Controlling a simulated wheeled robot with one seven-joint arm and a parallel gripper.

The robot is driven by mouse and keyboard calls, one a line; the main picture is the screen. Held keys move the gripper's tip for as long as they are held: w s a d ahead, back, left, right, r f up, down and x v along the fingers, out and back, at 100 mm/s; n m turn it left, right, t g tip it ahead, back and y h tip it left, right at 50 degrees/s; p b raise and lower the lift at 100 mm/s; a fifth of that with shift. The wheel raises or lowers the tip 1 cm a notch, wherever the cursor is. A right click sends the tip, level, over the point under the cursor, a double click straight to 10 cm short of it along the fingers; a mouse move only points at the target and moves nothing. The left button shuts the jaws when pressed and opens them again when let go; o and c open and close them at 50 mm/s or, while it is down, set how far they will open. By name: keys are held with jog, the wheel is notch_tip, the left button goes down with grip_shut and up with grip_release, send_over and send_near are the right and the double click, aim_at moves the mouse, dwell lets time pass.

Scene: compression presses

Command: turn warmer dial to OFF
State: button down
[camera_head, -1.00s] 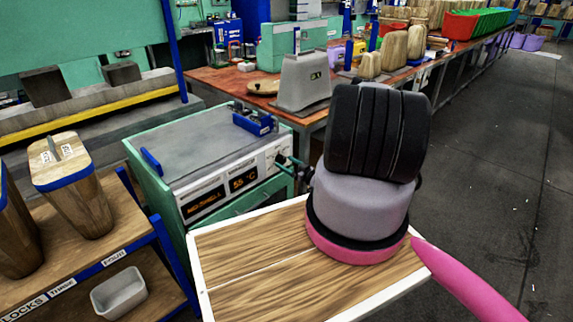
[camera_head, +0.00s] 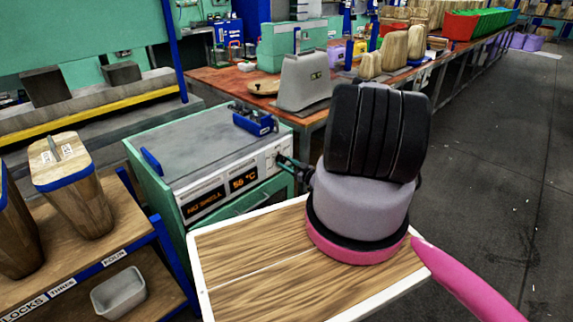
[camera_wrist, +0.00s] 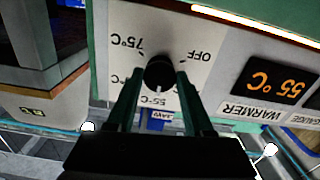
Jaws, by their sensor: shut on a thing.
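The warmer (camera_head: 215,150) is a green box with a grey top and a white front panel. Its dial (camera_wrist: 158,72) is a round black knob, in the middle of the wrist view, where the panel appears upside down. The dial's white mark points down in that picture, toward the 55°C label (camera_wrist: 160,101). The OFF label (camera_wrist: 199,57) is at the dial's upper right, and 75°C at its upper left. My gripper (camera_wrist: 158,80) is shut on the dial, one finger on each side. In the head view, my gripper (camera_head: 287,163) is at the panel's right end, partly hidden by my arm.
The warmer's orange display (camera_wrist: 271,79) reads about 55 °C. A blue handle (camera_head: 254,124) sits on the warmer's top. A wooden shelf (camera_head: 140,225) with wooden containers stands at left. A grey press-like block (camera_head: 304,82) stands on the bench behind. Open floor lies at right.

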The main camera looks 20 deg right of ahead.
jog(key=n, duration=1.1)
jog(key=shift+d, duration=0.1)
jog(key=n, duration=0.5)
jog(key=shift+n, duration=0.4)
jog(key=n, duration=0.5)
jog(key=shift+n, duration=0.4)
jog(key=shift+c, duration=1.5)
grip_release()
jog(key=shift+r, duration=0.1)
